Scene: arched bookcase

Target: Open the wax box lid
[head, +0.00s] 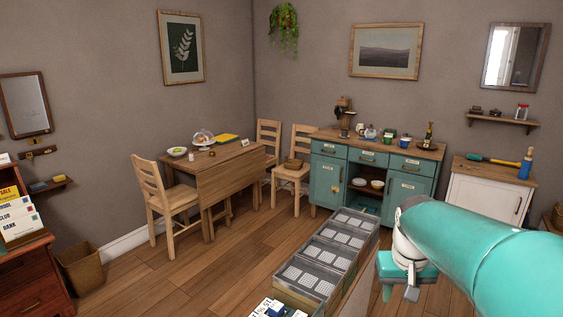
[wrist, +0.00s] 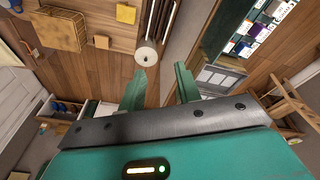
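I cannot make out a clearly marked wax box or its lid in either view. My gripper (head: 400,291) hangs at the end of my teal arm at the lower right of the head view, beside the row of grey bins. In the wrist view its two green fingers (wrist: 160,70) stand apart with nothing between them. A tan box-like thing (wrist: 58,29) shows at the upper left of the wrist view, well away from the fingers; I cannot tell what it is. Small dark items (head: 475,110) sit on the wall shelf, too small to identify.
A row of grey bins (head: 329,257) runs through the lower middle. A teal cabinet (head: 326,183) and a white cabinet (head: 478,190) stand at the back right. A wooden table (head: 222,172) with chairs is at left. Wooden floor (head: 190,270) is clear between them.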

